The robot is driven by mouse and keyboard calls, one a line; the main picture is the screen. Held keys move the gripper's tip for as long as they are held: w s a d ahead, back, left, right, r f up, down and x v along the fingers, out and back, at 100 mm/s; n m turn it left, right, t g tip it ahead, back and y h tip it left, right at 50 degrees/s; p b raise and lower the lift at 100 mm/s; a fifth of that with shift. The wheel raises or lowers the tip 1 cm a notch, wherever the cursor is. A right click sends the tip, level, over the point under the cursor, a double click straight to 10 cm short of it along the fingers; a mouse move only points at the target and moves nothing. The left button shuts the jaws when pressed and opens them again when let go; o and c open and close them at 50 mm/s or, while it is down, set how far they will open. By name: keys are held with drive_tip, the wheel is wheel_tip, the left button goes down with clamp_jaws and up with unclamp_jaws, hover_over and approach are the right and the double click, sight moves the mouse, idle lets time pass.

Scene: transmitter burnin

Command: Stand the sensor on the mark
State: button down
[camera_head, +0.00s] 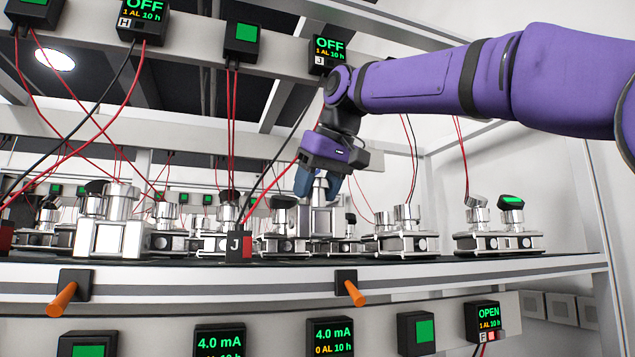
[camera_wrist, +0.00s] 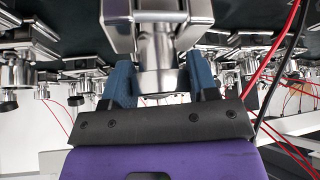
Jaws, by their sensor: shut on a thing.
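My gripper (camera_head: 326,184) reaches down over the middle of the shelf, its blue fingers shut on a silver metal sensor (camera_head: 320,217). In the wrist view the blue fingers of my gripper (camera_wrist: 161,82) sit on either side of the sensor's round silver neck, and the sensor's wider block (camera_wrist: 155,22) lies beyond. The sensor looks upright among other silver units. I cannot tell whether its base touches the dark shelf surface (camera_head: 400,259). I cannot make out the mark in either view.
Similar silver units stand close by, a large one (camera_head: 110,225) at left and others at right (camera_head: 404,230). A black and red tag lettered J (camera_head: 239,247) sits at the front edge. Red and black wires hang near my gripper. Orange handles (camera_head: 355,293) stick out in front.

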sight(322, 191)
drive_tip(key=shift+f, duration=1.65)
drive_tip(key=shift+f, duration=0.15)
drive_tip(key=shift+c, duration=2)
unclamp_jaws()
drive_tip(key=v, duration=1.2)
